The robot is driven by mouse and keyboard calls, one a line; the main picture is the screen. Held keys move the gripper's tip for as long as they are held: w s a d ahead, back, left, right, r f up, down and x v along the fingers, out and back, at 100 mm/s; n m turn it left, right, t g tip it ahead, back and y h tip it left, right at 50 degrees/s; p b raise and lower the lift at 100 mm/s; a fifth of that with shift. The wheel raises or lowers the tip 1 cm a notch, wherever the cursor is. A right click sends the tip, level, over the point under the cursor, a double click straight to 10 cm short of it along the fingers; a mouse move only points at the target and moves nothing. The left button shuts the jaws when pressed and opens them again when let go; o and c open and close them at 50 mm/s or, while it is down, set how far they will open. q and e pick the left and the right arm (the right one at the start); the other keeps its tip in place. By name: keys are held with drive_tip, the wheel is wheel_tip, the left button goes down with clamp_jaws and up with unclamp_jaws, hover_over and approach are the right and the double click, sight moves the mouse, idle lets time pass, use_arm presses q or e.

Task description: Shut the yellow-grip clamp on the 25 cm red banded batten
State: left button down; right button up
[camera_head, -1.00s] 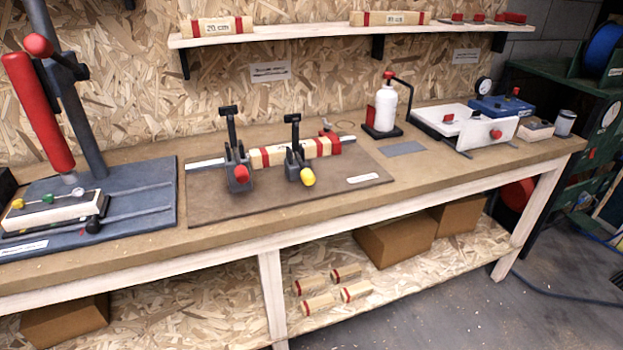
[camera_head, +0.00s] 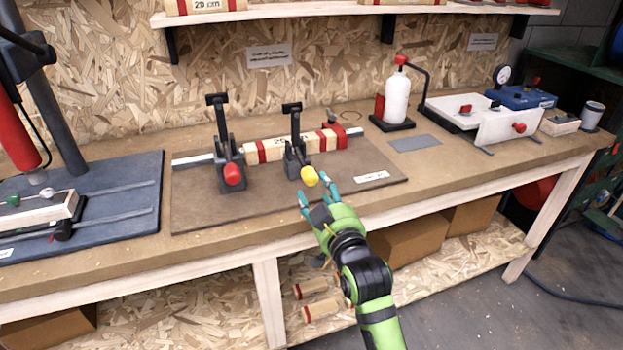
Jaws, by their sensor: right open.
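The banded batten (camera_head: 265,151), pale wood with red bands, lies across the brown board on the bench. Its printed label is partly hidden by a clamp. The yellow-grip clamp (camera_head: 294,148) stands at the batten's right part, its black T-topped bar upright and its yellow grip (camera_head: 309,176) pointing toward me. The red-grip clamp (camera_head: 228,160) stands at the batten's left end, its bar also upright. My right gripper (camera_head: 316,189), green with teal fingertips, is open and empty just in front of and below the yellow grip; I cannot tell whether it touches. My left gripper is not in view.
The brown board (camera_head: 215,212) has a white label at its right. A press stand (camera_head: 110,200) is at left. A white bottle (camera_head: 396,97) and a white fixture (camera_head: 495,127) stand to the right. Battens lie on the lower shelf (camera_head: 200,310). Bare bench lies before the board.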

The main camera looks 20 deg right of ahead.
sight(312, 183)
drive_tip(key=shift+w+f, duration=0.1)
drive_tip(key=shift+w, duration=2.6)
clamp_jaws()
